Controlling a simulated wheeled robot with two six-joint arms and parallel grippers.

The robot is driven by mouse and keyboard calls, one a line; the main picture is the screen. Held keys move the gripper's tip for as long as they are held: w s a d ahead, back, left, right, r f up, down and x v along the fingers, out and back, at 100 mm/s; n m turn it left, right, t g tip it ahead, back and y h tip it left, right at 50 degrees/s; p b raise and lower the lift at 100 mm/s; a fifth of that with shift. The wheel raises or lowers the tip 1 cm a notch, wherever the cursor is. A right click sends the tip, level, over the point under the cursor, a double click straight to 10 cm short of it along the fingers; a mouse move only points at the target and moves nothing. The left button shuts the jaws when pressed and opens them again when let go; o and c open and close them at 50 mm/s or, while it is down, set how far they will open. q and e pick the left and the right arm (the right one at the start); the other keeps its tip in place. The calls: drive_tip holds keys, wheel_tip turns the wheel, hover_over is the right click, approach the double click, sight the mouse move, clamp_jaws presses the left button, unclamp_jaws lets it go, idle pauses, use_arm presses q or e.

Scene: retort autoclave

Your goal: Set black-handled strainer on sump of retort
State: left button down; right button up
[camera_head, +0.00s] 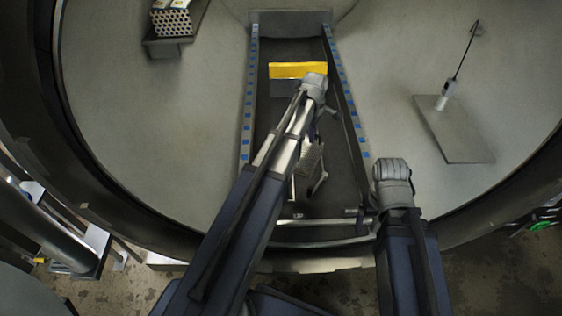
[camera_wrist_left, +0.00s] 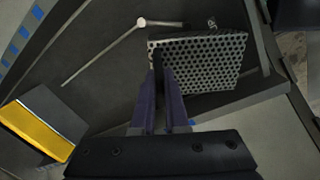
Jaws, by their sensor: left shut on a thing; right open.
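My left gripper (camera_wrist_left: 160,95) is shut on the strainer, a grey perforated plate (camera_wrist_left: 215,66) in the left wrist view. A dark part between the fingertips seems to be its handle. In the head view the strainer (camera_head: 309,163) hangs beside my left forearm, which partly hides it, over the dark channel floor (camera_head: 337,150) inside the retort. I cannot tell whether it touches the floor, and I cannot clearly make out the sump. My right gripper (camera_head: 360,214) is open, low at the channel's near right side, mostly hidden by its arm.
A yellow-topped block (camera_head: 298,70) lies across the far channel between two blue-marked rails (camera_head: 248,110). A perforated stack (camera_head: 172,20) sits on a shelf at upper left. A white probe (camera_head: 448,90) stands on a grey plate (camera_head: 455,135) at right. The retort's rim surrounds the opening.

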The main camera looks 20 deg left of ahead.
use_arm(q)
drive_tip(key=w+a+f+n+b, duration=0.1)
drive_tip(key=a+f+n+b, duration=0.4)
drive_tip(key=a+f+b, duration=0.7)
drive_tip(key=shift+w+a+f+y+b, duration=0.25)
drive_tip(key=shift+f+b, duration=0.45)
drive_tip(key=shift+f, duration=0.95)
drive_tip(key=shift+s+f, duration=0.1)
wheel_tip(320, 180, down, 8)
drive_tip(key=b, duration=0.8)
drive_tip(key=shift+s+f+b, duration=0.15)
drive_tip(key=shift+b, duration=0.2)
